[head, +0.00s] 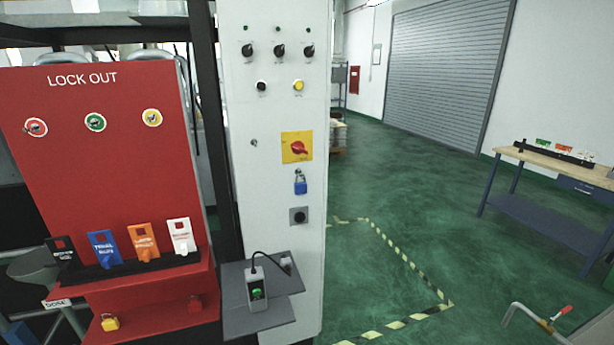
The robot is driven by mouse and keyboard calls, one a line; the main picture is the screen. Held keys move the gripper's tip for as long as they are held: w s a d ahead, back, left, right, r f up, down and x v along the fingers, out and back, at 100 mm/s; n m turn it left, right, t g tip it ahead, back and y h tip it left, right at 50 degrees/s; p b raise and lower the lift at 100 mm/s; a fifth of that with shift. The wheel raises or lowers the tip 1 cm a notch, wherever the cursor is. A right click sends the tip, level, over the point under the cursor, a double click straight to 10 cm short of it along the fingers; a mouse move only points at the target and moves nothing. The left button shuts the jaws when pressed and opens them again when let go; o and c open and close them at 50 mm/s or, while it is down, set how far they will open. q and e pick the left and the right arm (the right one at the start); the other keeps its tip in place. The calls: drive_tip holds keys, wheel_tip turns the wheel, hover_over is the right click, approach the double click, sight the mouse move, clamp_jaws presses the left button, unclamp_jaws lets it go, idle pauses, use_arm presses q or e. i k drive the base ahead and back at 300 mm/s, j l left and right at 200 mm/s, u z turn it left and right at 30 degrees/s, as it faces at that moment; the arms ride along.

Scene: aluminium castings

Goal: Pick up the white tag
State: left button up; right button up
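The white tag (181,233) stands upright at the right end of a row of tags in a black holder (112,272). The holder sits on the ledge of the red LOCK OUT board (115,185) at the left. The tag has a small red square near its top and small print that I cannot read. To its left stand an orange tag (143,240), a blue tag (105,247) and a black tag (64,249). I make out neither of my grippers in the head view.
A pale control cabinet (262,150) with a blue padlock (300,187) stands right of the board. A grey shelf (240,315) carries a small corded device (257,290). A yellow padlock (110,322) is on the lower ledge. A workbench (550,160) stands far right; green floor between is open.

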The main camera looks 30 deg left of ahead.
sight(183, 240)
drive_tip(key=u, duration=1.95)
